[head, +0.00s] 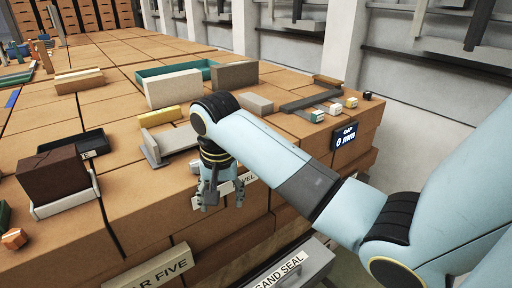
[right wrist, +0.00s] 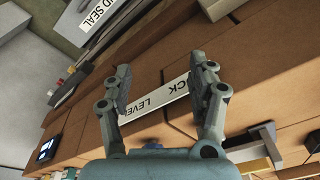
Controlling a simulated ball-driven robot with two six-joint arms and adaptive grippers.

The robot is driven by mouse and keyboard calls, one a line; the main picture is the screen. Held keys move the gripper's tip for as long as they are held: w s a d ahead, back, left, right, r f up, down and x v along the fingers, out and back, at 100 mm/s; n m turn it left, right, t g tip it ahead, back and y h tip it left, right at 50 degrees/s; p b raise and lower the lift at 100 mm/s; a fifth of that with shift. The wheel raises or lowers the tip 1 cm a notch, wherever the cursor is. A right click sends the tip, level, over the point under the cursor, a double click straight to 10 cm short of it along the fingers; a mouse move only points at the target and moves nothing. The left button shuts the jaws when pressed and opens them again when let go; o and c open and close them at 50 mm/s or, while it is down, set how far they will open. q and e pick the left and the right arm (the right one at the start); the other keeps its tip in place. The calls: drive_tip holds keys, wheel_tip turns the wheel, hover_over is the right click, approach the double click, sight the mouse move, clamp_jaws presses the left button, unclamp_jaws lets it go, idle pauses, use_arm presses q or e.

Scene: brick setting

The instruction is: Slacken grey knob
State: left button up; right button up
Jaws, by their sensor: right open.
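I cannot clearly make out a grey knob in either view. A small dark knob-like piece (head: 367,95) sits at the right corner of the brick stack, beside several small pale cubes with coloured sides (head: 335,108). A white label reading LEVEL LOCK (right wrist: 165,97) is on the stack's front face. My right gripper (head: 222,203) is open in front of that face, fingers pointing down. In the right wrist view, its fingertips (right wrist: 160,78) are spread over the label with nothing held between them. My left gripper is not in view.
A grey L-shaped clamp (head: 168,142) and a grey block (head: 234,74) stand on the stack. A dark brick in a pale holder (head: 65,206) is at the left. A display reading GAP 0 mm (head: 345,135) is at the right. A grey SAND SEAL box (head: 300,268) is below.

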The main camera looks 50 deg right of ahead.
drive_tip(key=s+f+n+b, duration=0.2)
drive_tip(key=s+f, duration=0.3)
drive_tip(key=f, duration=0.5)
drive_tip(key=s+f+n+b, duration=0.3)
drive_tip(key=s+f, duration=0.2)
drive_tip(key=f, duration=0.4)
drive_tip(key=shift+s+a+f+n+t, duration=0.25)
drive_tip(key=shift+a+f+n+t, duration=0.05)
drive_tip(key=shift+a+f, duration=0.1)
drive_tip(key=s+a+r+n+t, duration=0.1)
drive_tip(key=s+a+r+n, duration=0.1)
drive_tip(key=s+r, duration=0.5)
drive_tip(key=s+a+r+n+t, duration=0.1)
drive_tip(key=s+r+n, duration=0.2)
drive_tip(key=r, duration=0.8)
wheel_tip(320, 180, down, 35)
drive_tip(key=s+d+g+b, duration=0.2)
drive_tip(key=b, duration=0.8)
drive_tip(key=s+f+b, duration=0.3)
drive_tip(key=s+f, duration=0.6)
drive_tip(key=f, duration=0.3)
drive_tip(key=s+d+f+g+b, duration=0.1)
drive_tip(key=s+f+b, duration=0.3)
drive_tip(key=s+f, duration=0.5)
wheel_tip(320, 180, down, 3)
drive_tip(key=shift+s+d+r+m, duration=0.1)
drive_tip(key=shift+s+d+m, duration=0.05)
drive_tip(key=shift+s+m, duration=0.2)
